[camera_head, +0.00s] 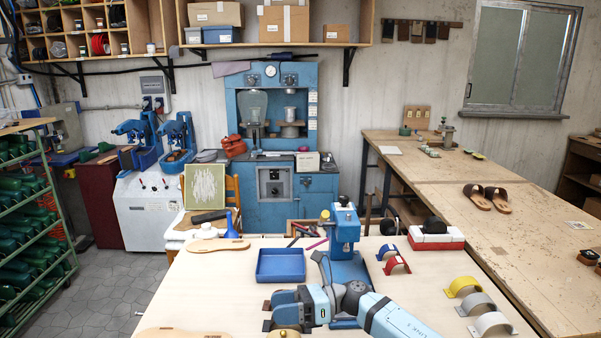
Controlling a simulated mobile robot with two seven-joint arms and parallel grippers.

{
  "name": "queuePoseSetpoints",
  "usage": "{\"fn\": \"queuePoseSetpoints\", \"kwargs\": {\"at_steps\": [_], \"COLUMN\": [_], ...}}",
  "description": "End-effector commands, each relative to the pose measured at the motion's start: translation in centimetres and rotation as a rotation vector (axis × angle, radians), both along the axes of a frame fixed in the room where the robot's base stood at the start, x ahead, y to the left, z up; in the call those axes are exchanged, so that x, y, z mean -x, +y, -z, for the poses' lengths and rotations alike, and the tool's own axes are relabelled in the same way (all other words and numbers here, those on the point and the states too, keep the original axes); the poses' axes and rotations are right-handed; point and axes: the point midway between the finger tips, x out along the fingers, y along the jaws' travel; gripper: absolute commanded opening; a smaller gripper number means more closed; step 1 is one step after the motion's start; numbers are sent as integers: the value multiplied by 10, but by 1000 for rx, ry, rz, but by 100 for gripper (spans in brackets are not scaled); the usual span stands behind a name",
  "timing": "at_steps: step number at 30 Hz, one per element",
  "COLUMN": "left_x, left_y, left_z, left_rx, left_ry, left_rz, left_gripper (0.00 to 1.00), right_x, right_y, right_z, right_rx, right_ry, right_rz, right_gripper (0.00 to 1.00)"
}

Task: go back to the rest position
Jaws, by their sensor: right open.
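My right arm comes in from the lower right over the pale work table (215,290). My right gripper (268,315) points left, with its fingertips apart and nothing seen between them. It is just in front of the blue tray (281,278), and a small gold object (284,333) shows at the bottom edge below it. The arm hides part of the base of the blue press (345,228). My left gripper is not in view.
Tan soles lie on the table's left, one at the back (217,245), one at the front (180,333). Coloured straps, including a yellow one (463,285), lie at the right. A red-and-white block (436,242) stands at the back right. The table's left middle is clear.

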Motion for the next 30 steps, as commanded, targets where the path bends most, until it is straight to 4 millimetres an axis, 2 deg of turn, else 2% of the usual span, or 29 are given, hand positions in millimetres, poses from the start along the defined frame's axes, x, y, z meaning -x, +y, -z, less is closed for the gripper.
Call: {"fn": "queuePoseSetpoints", "kwargs": {"at_steps": [1,4,8,14,17,20,24,27,30], "left_x": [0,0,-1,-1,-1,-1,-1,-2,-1], "left_y": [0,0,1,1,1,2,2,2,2], "left_z": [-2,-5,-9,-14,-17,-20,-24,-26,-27], "left_rx": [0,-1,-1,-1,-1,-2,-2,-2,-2], "left_ry": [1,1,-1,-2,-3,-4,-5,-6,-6], "left_rz": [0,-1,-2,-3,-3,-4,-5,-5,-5], "left_gripper": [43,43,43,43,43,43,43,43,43], "right_x": [13,29,47,81,107,141,202,244,277], "right_y": [3,0,-18,-70,-102,-136,-181,-206,-223], "right_z": [8,18,37,85,115,148,189,209,222], "right_rx": [-71,-211,-387,-659,-803,-951,-1169,-1310,-1419], "right_ry": [126,392,759,1341,1630,1913,2277,2478,2615], "right_rz": [58,183,333,545,642,737,859,931,985], "right_gripper": [58,58,58,58,58,58,58,58,58]}}
